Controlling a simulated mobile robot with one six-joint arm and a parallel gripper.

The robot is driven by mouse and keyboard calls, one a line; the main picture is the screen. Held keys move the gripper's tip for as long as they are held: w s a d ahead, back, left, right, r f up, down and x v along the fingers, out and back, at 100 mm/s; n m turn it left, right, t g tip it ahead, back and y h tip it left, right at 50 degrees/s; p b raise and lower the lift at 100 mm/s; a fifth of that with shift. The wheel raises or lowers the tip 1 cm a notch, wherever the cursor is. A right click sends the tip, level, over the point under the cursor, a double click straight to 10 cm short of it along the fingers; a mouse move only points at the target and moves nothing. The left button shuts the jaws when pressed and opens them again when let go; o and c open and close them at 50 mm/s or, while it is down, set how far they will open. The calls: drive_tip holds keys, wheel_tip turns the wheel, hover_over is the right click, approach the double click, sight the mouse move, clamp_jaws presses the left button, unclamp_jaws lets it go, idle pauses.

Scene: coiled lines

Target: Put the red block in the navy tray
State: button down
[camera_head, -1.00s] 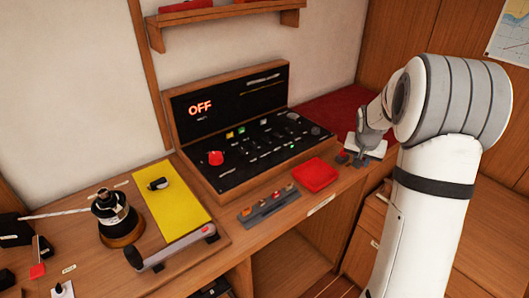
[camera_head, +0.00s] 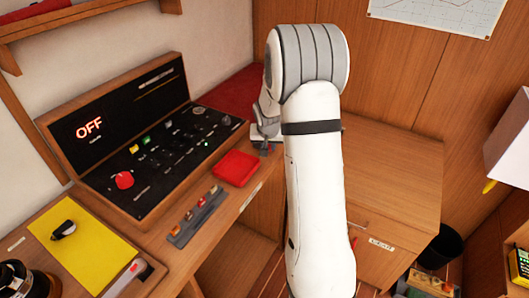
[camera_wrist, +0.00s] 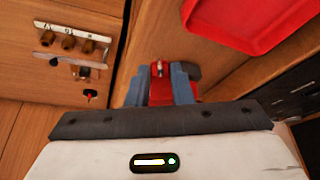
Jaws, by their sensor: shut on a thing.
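My gripper (camera_wrist: 159,88) shows in the wrist view with two blue fingers, shut on the red block (camera_wrist: 160,87), which has a small metal fitting at its top. The block's lower part is hidden by my gripper's dark edge. In the head view my gripper (camera_head: 265,147) is just right of a red tray (camera_head: 236,168), near the right end of the bench, partly hidden by my arm. The red tray also shows in the wrist view (camera_wrist: 262,22), above and right of my fingers. I see no tray that is clearly navy.
A black panel in a wooden case (camera_head: 150,140) stands behind the red tray. A grey rack (camera_head: 198,216) with several small pieces lies in front of it. A yellow mat (camera_head: 85,232) is at left. A wooden cabinet (camera_head: 390,185) with a clear top stands right of my arm.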

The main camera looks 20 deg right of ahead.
drive_tip(key=shift+f, duration=1.8)
drive_tip(key=shift+f, duration=0.15)
drive_tip(key=c, duration=1.3)
unclamp_jaws()
